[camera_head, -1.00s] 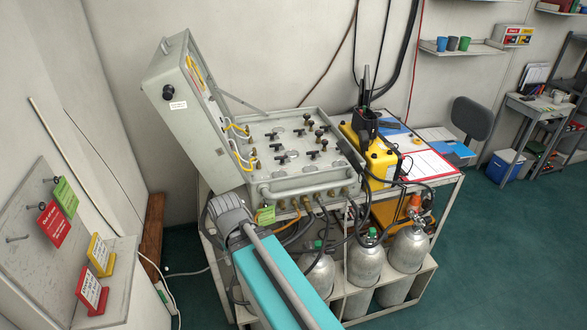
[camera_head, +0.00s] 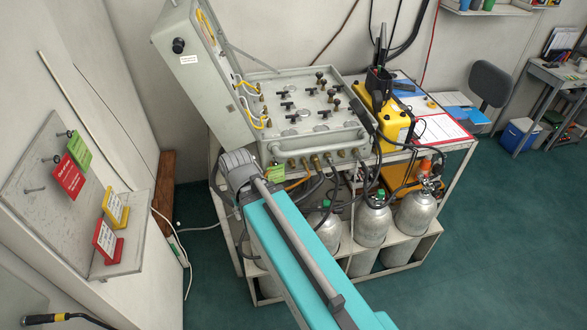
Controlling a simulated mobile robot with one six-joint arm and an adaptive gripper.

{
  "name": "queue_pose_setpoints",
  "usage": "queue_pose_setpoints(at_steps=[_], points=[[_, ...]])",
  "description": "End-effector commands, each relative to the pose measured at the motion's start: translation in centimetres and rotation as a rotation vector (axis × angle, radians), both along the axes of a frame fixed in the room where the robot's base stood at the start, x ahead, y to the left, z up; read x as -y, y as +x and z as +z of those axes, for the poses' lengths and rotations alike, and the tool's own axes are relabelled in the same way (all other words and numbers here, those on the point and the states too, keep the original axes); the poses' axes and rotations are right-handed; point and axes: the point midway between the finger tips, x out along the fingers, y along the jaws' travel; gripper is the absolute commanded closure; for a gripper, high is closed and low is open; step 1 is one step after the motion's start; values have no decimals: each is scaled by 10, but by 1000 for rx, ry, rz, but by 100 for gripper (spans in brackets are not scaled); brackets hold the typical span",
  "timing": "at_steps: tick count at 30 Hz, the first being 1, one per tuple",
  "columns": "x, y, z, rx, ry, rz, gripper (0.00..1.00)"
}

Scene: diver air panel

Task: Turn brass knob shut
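The grey air panel (camera_head: 348,135) is an open case on a bench, its lid (camera_head: 190,95) raised at the left. Its top carries several black T-handles (camera_head: 288,105) and a few dark round knobs (camera_head: 331,93). Brass fittings (camera_head: 304,163) line its front edge, with hoses on them, and more brass parts sit at its left side by the lid. I cannot tell which one is the brass knob. My teal arm reaches up from the bottom right, its grey joint in front of the panel's front left corner. My gripper does not show.
Silver cylinders (camera_head: 372,222) stand in the rack below the panel, with black hoses hanging before them. A yellow unit (camera_head: 387,125) and a red-edged sheet (camera_head: 438,130) are right of it. A tag board (camera_head: 42,170) is at the left. Green floor (camera_head: 490,240) is clear at the right.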

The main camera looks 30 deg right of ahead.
Motion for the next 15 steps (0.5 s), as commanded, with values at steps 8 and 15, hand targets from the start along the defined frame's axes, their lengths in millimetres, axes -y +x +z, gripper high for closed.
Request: queue_pose_setpoints(at_steps=[8, 15], points=[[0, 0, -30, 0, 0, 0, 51], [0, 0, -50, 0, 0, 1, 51]])
